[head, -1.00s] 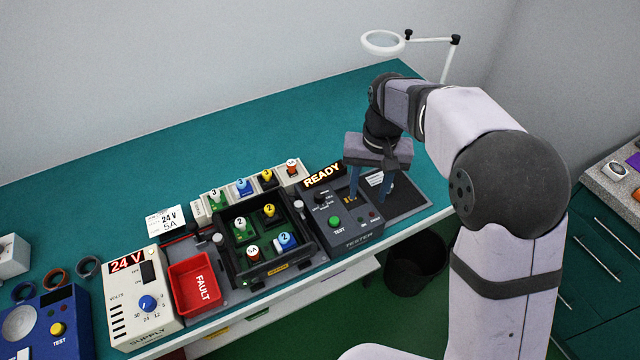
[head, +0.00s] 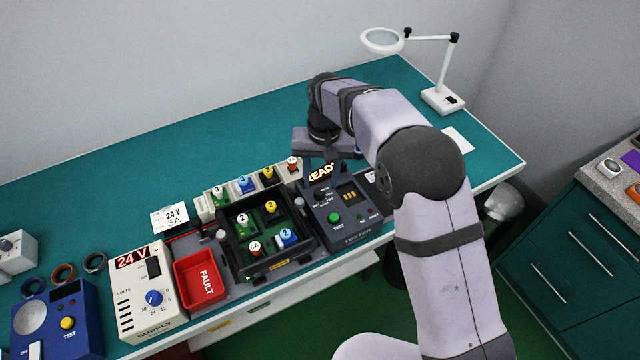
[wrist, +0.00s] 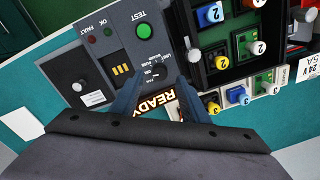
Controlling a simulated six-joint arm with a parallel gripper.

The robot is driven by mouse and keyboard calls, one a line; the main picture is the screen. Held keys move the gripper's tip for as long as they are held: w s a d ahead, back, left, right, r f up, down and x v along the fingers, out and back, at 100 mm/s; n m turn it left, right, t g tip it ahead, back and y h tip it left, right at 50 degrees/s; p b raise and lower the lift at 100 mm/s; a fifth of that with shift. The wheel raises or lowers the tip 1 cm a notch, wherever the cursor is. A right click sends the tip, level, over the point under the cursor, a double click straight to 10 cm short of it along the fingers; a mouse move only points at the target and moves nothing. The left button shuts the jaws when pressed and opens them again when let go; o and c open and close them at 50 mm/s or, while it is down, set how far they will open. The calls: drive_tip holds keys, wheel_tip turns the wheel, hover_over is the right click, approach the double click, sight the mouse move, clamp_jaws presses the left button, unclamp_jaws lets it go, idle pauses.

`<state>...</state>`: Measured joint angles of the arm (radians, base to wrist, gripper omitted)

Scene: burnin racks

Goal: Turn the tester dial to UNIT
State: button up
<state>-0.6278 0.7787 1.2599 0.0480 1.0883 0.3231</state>
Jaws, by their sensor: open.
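The tester (head: 352,228) is a dark grey box at the right end of the row on the bench, with a green TEST button (head: 334,217) and a lit READY sign (head: 322,171). Its small dark dial (head: 320,193) is near the sign; its pointer setting is too small to read. The tester also shows in the wrist view (wrist: 116,45), with the printed dial labels near my fingertips. My gripper (wrist: 156,82) is open and empty, pointing down over the dial end of the tester. In the wrist view its fingers stand either side of the dial area. Whether they touch the dial cannot be told.
A black rack (head: 228,255) with several coloured units stands left of the tester. Further left are a red FAULT bin (head: 200,281) and the 24 V supply (head: 135,310). A row of units runs behind the rack. The back of the green bench (head: 200,135) is clear.

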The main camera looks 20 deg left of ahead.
sight(320, 191)
drive_tip(key=shift+a+f+p, duration=0.1)
drive_tip(key=shift+f+p, duration=0.45)
drive_tip(key=shift+f, duration=1.4)
clamp_jaws()
